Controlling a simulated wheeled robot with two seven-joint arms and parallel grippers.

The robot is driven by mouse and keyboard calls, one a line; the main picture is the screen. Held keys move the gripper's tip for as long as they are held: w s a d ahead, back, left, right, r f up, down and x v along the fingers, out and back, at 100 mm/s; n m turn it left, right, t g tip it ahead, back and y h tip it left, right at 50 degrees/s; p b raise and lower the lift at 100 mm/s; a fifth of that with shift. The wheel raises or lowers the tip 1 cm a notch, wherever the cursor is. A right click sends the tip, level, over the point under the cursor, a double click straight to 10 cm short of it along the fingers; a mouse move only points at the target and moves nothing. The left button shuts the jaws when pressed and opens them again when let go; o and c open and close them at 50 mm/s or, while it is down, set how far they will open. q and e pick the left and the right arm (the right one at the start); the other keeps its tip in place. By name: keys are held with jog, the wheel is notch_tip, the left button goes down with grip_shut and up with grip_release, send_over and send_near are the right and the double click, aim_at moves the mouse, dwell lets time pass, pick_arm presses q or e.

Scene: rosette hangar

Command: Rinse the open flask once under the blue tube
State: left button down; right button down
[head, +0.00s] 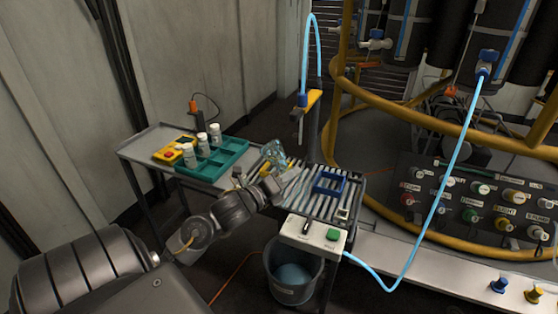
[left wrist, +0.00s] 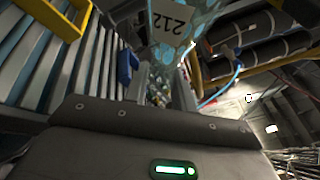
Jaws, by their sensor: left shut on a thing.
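The open flask (head: 274,152) is clear and bluish, held tilted above the left part of the slatted rack. My left gripper (head: 268,180) is shut on it. In the left wrist view the flask (left wrist: 190,14) is at the top, with a white label (left wrist: 171,24) reading 212; its mouth is not clear. The blue tube (head: 312,45) loops down to a nozzle (head: 300,122) beside a yellow holder (head: 314,101). The nozzle is above and right of the flask, apart from it in the picture. My right gripper is out of view.
The slatted rack (head: 300,205) bears a blue frame (head: 329,182). A white control box (head: 313,236) with a green button is at its front, above a bucket (head: 292,285). A teal tray (head: 225,160) with several white bottles is left. Yellow rails (head: 430,133) stand right.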

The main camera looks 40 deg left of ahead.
pick_arm(q)
jog(key=shift+y, duration=0.3)
jog(key=d, duration=0.3)
jog(key=s+d+f, duration=0.1)
jog(key=d, duration=0.2)
jog(key=d+f, duration=0.1)
jog(key=d, duration=0.2)
jog(key=shift+s+d+f, duration=0.1)
jog(key=shift+s, duration=0.25)
jog(key=shift+n+y, duration=0.3)
jog(key=shift+n, duration=0.1)
jog(key=d, duration=0.2)
jog(key=s+d, duration=0.1)
jog(key=d, duration=0.2)
jog(key=d+r, duration=0.1)
jog(key=d, duration=0.1)
jog(key=shift+s+d+r, duration=0.1)
jog(key=shift+s+d, duration=0.1)
jog(key=shift+s, duration=0.15)
jog(key=shift+d+r, duration=0.1)
jog(key=shift+d, duration=0.4)
